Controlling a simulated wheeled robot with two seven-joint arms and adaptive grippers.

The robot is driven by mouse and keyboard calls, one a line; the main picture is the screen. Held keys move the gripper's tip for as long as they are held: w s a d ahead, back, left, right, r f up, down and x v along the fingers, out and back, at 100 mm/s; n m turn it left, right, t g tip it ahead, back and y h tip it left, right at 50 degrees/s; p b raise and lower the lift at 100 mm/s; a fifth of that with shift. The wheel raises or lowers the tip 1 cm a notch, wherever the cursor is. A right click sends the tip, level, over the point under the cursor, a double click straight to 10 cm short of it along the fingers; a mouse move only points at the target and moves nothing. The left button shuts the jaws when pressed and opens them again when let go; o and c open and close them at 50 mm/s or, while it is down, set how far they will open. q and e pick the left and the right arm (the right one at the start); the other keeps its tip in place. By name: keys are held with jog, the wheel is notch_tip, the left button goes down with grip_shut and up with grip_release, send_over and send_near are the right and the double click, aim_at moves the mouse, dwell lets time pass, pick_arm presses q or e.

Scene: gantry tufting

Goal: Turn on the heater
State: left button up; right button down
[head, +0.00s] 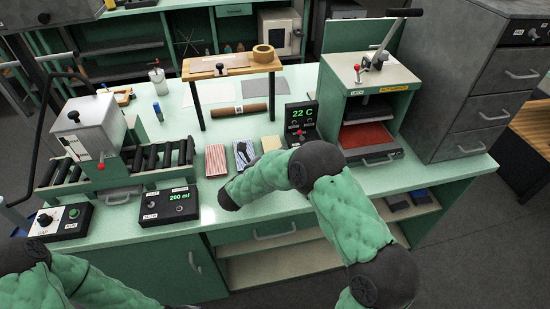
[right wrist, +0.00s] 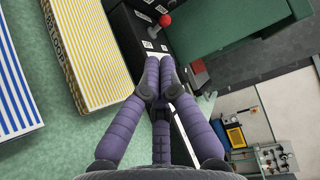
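The heater (head: 302,113) is a black box on the bench with a green "22 C" display and small controls below it. My right forearm partly covers the area in front of it. In the right wrist view, a black panel with white labels and a red knob (right wrist: 165,20) lies just beyond the fingers; it looks like the heater's lower part. My right gripper (right wrist: 160,62) has its purple fingertips together, with nothing visible between them, close to that panel; contact cannot be told. My left gripper is out of view.
Striped boxes stand beside the heater, one yellow (right wrist: 85,50) and one blue (right wrist: 12,85). A green press cabinet (head: 340,92) stands right of it. A wooden stand (head: 232,68) is behind. A control box reading "200 ml" (head: 168,205) sits at the front left.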

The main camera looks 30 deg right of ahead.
aim_at(300, 134)
jog(key=b+x, duration=0.2)
jog(key=x, duration=0.7)
jog(key=shift+w+d, duration=0.1)
jog(key=shift+d, duration=0.2)
jog(key=shift+d+r+m+g+y+p, duration=0.3)
jog(key=shift+r+m+y+p, duration=0.1)
jog(key=shift+m+y, duration=0.35)
jog(key=shift+d+r+m+y+p, duration=0.35)
jog(key=shift+m+y+p, duration=0.2)
jog(key=shift+y+p, duration=0.25)
jog(key=shift+s+d+r+m+g+y+p, duration=0.15)
jog(key=shift+m+y+p, duration=0.15)
jog(key=shift+y, duration=0.2)
jog(key=shift+s+d+m+g+y+p, duration=0.15)
jog(key=shift+d+m+y+p, duration=0.1)
jog(key=shift+y, duration=0.2)
jog(key=shift+r, duration=0.1)
jog(key=shift+r+p, duration=0.65)
jog(key=shift+p, duration=0.05)
